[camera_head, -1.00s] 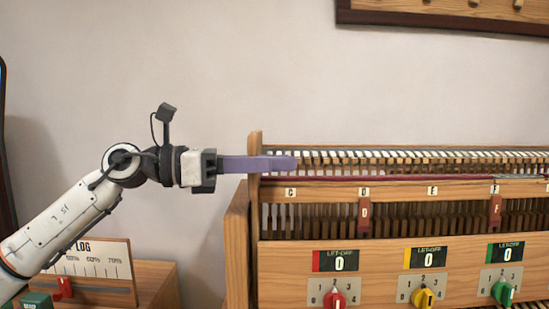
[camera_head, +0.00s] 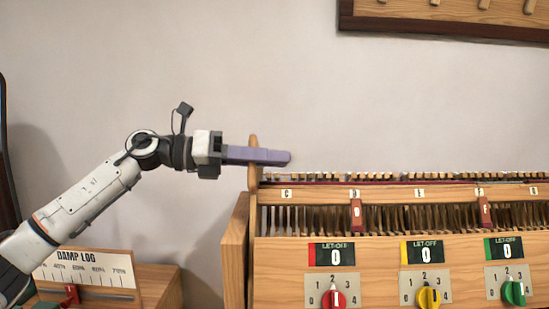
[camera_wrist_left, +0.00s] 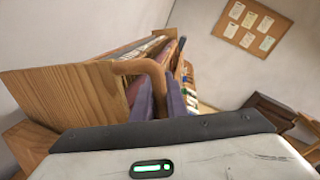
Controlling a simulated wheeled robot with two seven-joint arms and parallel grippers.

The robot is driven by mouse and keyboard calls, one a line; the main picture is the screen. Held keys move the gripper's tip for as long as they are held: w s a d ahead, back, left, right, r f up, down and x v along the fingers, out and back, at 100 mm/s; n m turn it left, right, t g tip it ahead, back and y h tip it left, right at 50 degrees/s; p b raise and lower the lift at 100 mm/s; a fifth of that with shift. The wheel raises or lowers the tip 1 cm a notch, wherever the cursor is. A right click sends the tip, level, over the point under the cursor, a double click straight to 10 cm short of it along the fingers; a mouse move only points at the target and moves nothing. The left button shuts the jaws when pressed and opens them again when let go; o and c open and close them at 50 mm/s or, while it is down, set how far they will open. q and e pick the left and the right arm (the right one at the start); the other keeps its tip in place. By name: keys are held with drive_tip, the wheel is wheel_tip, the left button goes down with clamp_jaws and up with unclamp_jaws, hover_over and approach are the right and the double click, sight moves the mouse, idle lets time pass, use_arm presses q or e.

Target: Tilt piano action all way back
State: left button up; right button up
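The piano action (camera_head: 400,193) is a long wooden frame with a row of hammers, a dark red strip and lettered tabs. It runs off the right edge of the head view. Its wooden end post (camera_head: 254,147) stands up at the left end. My left gripper (camera_head: 270,156), with purple fingers, reaches across this post from the left. In the left wrist view the curved wooden end piece (camera_wrist_left: 148,68) runs down between the two fingers (camera_wrist_left: 160,97), which are close around it. Their exact contact is hidden. My right gripper is not in view.
Below the action is a wooden panel with let-off displays (camera_head: 339,255) and coloured knobs (camera_head: 428,297). A damp log gauge (camera_head: 85,272) stands on a cabinet at lower left. A pegged wooden rack (camera_head: 450,22) hangs on the wall; the wall space between is clear.

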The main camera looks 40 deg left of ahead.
use_arm(q)
drive_tip(key=o, duration=0.4)
drive_tip(key=shift+w+a+r, duration=0.1)
drive_tip(key=shift+w+a, duration=0.1)
drive_tip(key=shift+o, duration=0.2)
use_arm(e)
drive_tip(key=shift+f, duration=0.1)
use_arm(q)
drive_tip(key=shift+s, duration=0.1)
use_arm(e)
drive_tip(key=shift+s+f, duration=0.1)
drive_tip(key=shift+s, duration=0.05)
use_arm(q)
drive_tip(key=shift+s+a+b, duration=0.2)
drive_tip(key=shift+b, duration=0.15)
drive_tip(key=b+v, duration=0.6)
drive_tip(key=v, duration=0.3)
drive_tip(key=shift+s+a, duration=0.2)
drive_tip(key=shift+s, duration=0.1)
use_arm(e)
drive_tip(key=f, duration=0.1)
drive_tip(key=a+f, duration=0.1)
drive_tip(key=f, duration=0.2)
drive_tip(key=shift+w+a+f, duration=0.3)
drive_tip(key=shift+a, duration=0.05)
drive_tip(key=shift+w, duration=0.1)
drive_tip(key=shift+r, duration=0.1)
